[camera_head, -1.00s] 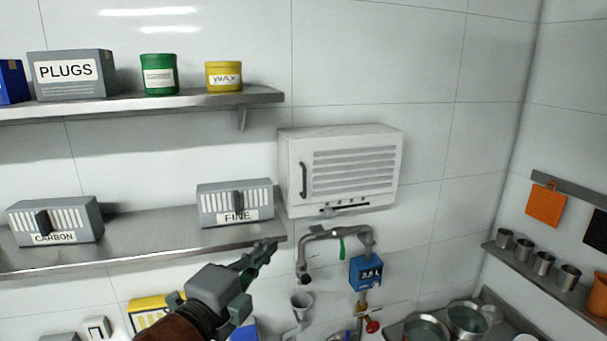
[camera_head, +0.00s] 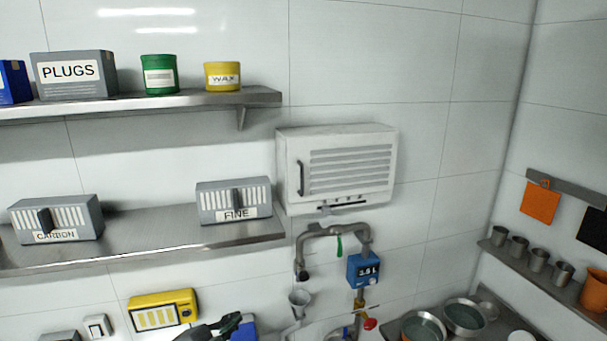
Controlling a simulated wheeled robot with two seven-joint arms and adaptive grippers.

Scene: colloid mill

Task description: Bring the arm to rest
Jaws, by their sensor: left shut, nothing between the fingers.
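My left gripper (camera_head: 228,322) is at the bottom edge of the head view. Only its dark fingers show, shut with nothing between them. The rest of the left arm is below the picture. The fingers are beside a yellow box (camera_head: 163,308) and in front of a blue object (camera_head: 243,328), partly hiding it. They are below the lower shelf (camera_head: 150,240) and apart from it. My right gripper does not show.
A white louvred wall unit (camera_head: 337,165) hangs right of the shelves. Below it are a bent pipe (camera_head: 335,230), a blue meter (camera_head: 364,269) and a small funnel (camera_head: 300,303). Metal bowls (camera_head: 465,316) stand at the lower right. FINE (camera_head: 235,202) and CARBON (camera_head: 56,219) cartridges sit on the lower shelf.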

